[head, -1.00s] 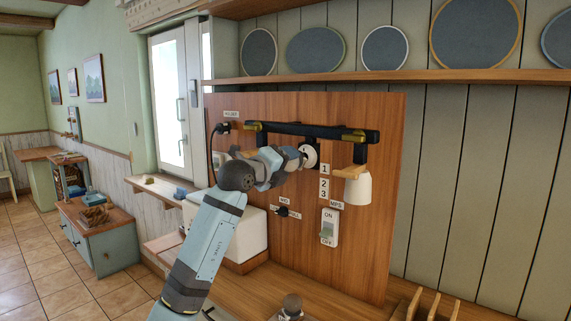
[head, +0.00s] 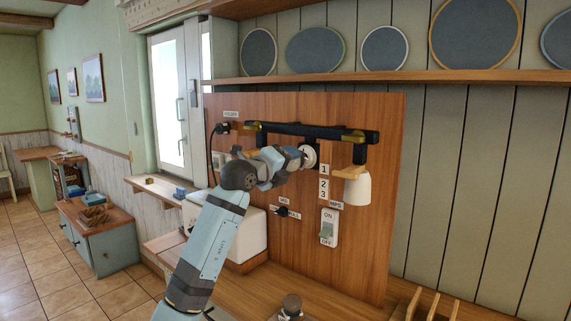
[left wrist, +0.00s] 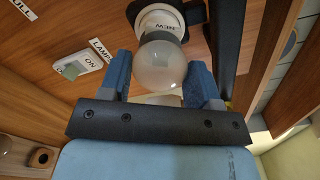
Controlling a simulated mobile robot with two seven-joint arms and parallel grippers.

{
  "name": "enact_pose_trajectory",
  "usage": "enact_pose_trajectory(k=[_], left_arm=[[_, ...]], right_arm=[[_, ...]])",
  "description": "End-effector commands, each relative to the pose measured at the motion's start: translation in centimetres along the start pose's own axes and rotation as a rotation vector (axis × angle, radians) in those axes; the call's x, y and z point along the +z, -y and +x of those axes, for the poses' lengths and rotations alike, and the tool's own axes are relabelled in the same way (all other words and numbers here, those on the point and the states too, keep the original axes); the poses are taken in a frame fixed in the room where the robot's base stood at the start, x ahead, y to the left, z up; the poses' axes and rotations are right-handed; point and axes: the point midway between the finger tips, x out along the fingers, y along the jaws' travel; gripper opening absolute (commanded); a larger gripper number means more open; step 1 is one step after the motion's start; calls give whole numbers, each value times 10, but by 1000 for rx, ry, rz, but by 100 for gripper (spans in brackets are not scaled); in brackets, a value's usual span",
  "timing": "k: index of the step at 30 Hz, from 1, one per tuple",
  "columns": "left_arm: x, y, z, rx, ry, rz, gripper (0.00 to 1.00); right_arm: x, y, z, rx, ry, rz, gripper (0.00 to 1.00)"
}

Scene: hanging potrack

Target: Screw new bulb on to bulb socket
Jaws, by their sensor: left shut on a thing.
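A frosted bulb (left wrist: 160,80) sits between the two blue fingers of my left gripper (left wrist: 158,68) in the left wrist view. The gripper is shut on it. The bulb's neck points up to a white round part with the word "NEW" (left wrist: 163,24); whether the two are engaged I cannot tell. In the head view my left gripper (head: 294,160) is up at a white round fitting (head: 309,155) below the black bar on the wooden board. The bulb is hidden there by the gripper. My right gripper is not visible.
The wooden board (head: 385,235) carries the black bar (head: 310,131), a white lampshade (head: 358,189) and an ON/OFF switch (head: 328,228). A small dark round-topped object (head: 291,303) stands on the table below. A wooden block with a hole (left wrist: 42,157) shows in the left wrist view.

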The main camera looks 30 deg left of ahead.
Motion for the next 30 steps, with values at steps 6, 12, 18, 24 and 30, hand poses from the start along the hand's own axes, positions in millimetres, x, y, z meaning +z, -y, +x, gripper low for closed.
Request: enact_pose_trajectory(k=[6, 12, 18, 24, 30], left_arm=[[0, 0, 6, 0, 0, 0, 51], [0, 0, 11, -1, 0, 0, 51], [0, 0, 16, 1, 0, -1, 51], [0, 0, 17, 0, 0, 0, 83], [0, 0, 17, 0, 0, 0, 87]], right_arm=[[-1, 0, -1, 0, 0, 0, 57], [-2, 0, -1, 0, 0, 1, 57], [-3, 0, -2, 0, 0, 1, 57], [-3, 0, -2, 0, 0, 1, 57], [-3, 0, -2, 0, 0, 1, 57]])
